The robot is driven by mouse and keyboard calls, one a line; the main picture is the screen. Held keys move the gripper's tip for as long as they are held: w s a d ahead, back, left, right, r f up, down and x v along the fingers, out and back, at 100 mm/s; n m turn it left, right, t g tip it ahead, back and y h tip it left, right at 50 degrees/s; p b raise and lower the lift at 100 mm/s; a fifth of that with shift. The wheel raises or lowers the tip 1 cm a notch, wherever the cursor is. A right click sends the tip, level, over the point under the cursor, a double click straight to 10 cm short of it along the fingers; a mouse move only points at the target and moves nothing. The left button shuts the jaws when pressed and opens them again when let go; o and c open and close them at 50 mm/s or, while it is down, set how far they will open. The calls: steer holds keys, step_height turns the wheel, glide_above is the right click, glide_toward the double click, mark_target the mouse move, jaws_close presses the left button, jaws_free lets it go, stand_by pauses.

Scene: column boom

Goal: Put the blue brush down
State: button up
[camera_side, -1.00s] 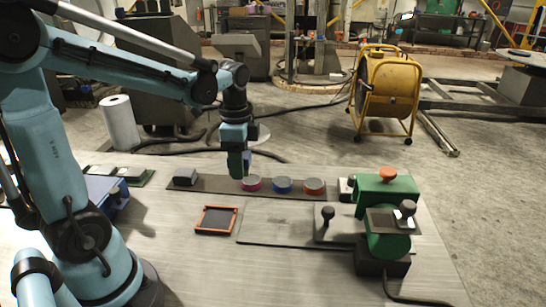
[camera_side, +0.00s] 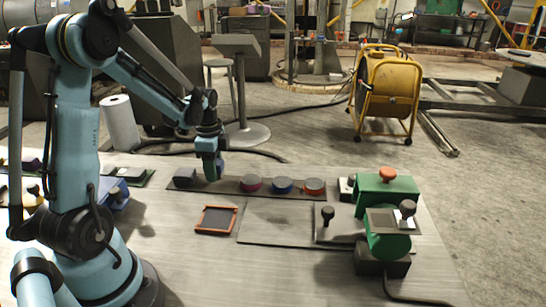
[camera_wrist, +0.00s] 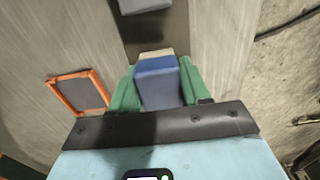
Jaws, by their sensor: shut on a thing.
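The blue brush (camera_wrist: 160,82) is held between the green fingers of my gripper (camera_wrist: 152,88) in the wrist view. It has a blue body and a pale beige edge at its far end. In the side view my gripper (camera_side: 210,170) hangs over the left part of a long dark strip (camera_side: 232,188), just right of a dark block (camera_side: 185,177). The brush is hard to make out in the side view. I cannot tell whether it touches the strip.
An orange-framed dark pad (camera_side: 215,219) lies in front. A green machine (camera_side: 388,215) stands at the right. A blue object (camera_side: 113,195) and a green-edged tray (camera_side: 128,176) are at the left.

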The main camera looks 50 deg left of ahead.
steer(key=shift+f, duration=1.1)
steer(key=shift+f, duration=0.25)
steer(key=shift+f, duration=0.25)
steer(key=o, duration=1.1)
steer(key=shift+o, duration=0.5)
step_height(320, 180, up, 13)
steer(key=shift+f, duration=0.15)
steer(key=shift+d, duration=0.2)
steer(key=s+d+n+t, duration=0.1)
steer(key=d+n+t, duration=0.2)
steer(key=d, duration=0.7)
steer(key=s+d+r+n+t, duration=0.1)
steer(key=d+n+t, duration=0.3)
steer(key=d, duration=0.6)
steer(key=shift+s+d+r+n, duration=0.3)
steer(key=shift+s+n, duration=0.25)
steer(key=shift+n, duration=0.45)
